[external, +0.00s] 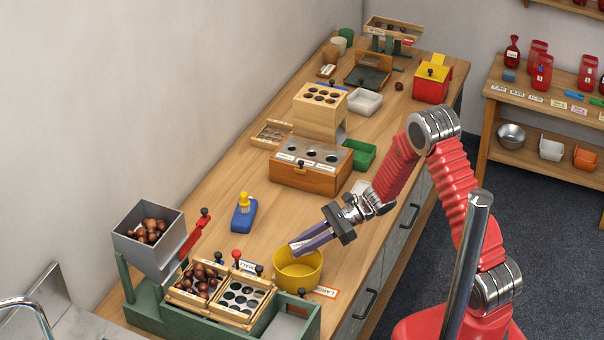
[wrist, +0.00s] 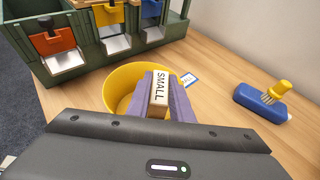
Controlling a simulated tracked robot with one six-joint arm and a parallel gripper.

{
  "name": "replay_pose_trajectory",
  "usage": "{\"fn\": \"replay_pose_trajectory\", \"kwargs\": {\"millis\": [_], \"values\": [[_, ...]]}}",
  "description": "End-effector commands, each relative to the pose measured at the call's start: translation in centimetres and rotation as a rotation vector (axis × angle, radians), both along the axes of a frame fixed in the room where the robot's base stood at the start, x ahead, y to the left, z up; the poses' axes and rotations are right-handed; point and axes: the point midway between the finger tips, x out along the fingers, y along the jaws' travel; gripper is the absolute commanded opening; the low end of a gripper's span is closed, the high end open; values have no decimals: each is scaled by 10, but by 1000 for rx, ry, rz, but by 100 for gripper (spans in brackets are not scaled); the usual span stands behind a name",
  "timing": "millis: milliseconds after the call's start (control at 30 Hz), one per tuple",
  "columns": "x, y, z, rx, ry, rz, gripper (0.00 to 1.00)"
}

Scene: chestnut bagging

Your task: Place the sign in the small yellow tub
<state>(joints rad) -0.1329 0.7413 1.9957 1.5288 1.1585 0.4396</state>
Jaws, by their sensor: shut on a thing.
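The yellow tub (external: 299,280) stands on the bench in front of the green sorting machine, and shows in the wrist view (wrist: 122,85). My gripper (external: 302,246) has purple fingers and is tilted down over the tub's rim area. The fingers hide part of the tub.
The green sorter (external: 175,314) with chestnut trays stands close to the tub. A blue-edged label (external: 248,266) and an orange-edged LARGE label (external: 325,292) lie near the tub. A blue brush holder (external: 244,215) stands behind. The bench between tub and wooden box (external: 310,176) is mostly clear.

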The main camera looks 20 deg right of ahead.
Motion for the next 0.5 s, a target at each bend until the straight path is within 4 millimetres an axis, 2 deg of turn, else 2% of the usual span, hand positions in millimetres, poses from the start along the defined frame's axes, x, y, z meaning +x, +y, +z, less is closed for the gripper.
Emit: {"fn": "replay_pose_trajectory", "kwargs": {"millis": [67,100,333,500], "values": [[0,0,0,0,0,0,0],[0,0,0,0,0,0,22],[0,0,0,0,0,0,38],[0,0,0,0,0,0,38]]}}
